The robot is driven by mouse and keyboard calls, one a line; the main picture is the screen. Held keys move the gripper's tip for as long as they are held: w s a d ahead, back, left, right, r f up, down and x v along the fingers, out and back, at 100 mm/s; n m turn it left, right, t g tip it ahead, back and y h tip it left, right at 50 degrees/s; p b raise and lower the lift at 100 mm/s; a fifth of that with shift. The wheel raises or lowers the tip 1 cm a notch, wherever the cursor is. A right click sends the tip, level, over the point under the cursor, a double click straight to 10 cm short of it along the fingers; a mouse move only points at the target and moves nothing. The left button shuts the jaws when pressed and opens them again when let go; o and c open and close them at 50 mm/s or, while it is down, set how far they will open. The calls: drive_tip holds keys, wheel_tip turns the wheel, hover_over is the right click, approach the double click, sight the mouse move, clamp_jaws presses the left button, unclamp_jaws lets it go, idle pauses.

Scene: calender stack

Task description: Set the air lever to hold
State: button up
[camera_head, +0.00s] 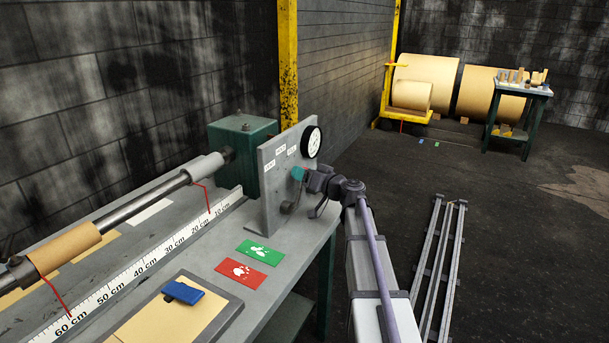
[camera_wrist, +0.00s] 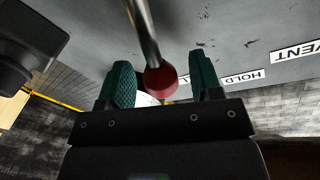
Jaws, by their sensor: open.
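The air lever (camera_wrist: 145,35) is a metal rod with a red ball knob (camera_wrist: 161,80) in the wrist view. The knob sits between the two teal fingers of my gripper (camera_wrist: 164,76), with a visible gap to the right finger; contact on the left is unclear. My gripper is open. The HOLD label (camera_wrist: 244,77) lies to the right of the knob, and the VENT label (camera_wrist: 298,52) further right. A third white label (camera_wrist: 147,99) is mostly hidden behind the knob. In the head view my gripper (camera_head: 298,174) is at the grey panel (camera_head: 272,212), hiding the knob.
A round gauge (camera_head: 312,142) tops the panel. Green (camera_head: 259,252) and red (camera_head: 241,273) cards lie on the bench (camera_head: 215,255) beside a ruler (camera_head: 150,262). A roller shaft (camera_head: 140,207) runs into a green housing (camera_head: 241,150). Floor right of my arm has rails (camera_head: 440,265).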

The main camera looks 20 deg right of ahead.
drive_tip(key=shift+c, duration=0.2)
clamp_jaws()
idle(0.4)
